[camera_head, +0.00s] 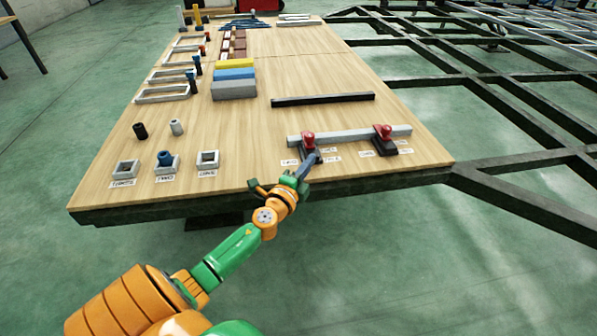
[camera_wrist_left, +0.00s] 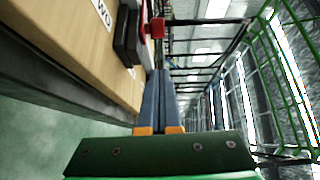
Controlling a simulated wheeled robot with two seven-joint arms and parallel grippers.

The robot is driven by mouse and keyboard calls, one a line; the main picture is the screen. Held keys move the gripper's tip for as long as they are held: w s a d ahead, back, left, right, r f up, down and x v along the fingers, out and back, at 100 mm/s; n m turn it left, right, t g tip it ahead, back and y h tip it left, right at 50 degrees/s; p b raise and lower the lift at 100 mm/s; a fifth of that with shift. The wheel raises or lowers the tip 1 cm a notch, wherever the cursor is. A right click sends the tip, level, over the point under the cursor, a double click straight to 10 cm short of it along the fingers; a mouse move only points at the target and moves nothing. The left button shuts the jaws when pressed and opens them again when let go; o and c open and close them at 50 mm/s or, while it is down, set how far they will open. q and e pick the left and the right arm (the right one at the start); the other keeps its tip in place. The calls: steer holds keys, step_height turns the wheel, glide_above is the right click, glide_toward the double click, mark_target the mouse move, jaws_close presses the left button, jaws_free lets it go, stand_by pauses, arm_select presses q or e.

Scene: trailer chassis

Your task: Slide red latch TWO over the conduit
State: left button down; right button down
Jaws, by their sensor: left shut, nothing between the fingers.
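Two red latches sit on dark blocks along the grey conduit (camera_head: 345,135). The left red latch (camera_head: 308,137) is at the conduit's left end; the right red latch (camera_head: 382,131) is nearer its right end. In the left wrist view, the near red latch (camera_wrist_left: 153,28) stands beside its dark block (camera_wrist_left: 127,35), and a label (camera_wrist_left: 102,12) ending in "WO" lies by it. My left gripper (camera_head: 314,158) is shut and empty, its tips close in front of the left latch's block. I cannot tell whether they touch. The fingers also show in the left wrist view (camera_wrist_left: 160,74). My right gripper is out of view.
A black bar (camera_head: 323,99) lies behind the conduit. Labelled square sockets (camera_head: 207,161) stand at the front left, with loose pegs (camera_head: 140,131) behind them. Blue, yellow and grey blocks (camera_head: 234,89) lie farther back. The wooden table's front edge (camera_head: 390,178) runs under my gripper.

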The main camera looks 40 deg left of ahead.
arm_select(q)
steer(key=v, duration=0.6)
steer(key=shift+s, duration=0.25)
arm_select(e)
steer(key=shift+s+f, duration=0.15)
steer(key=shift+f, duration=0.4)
arm_select(q)
steer(key=shift+d, duration=0.1)
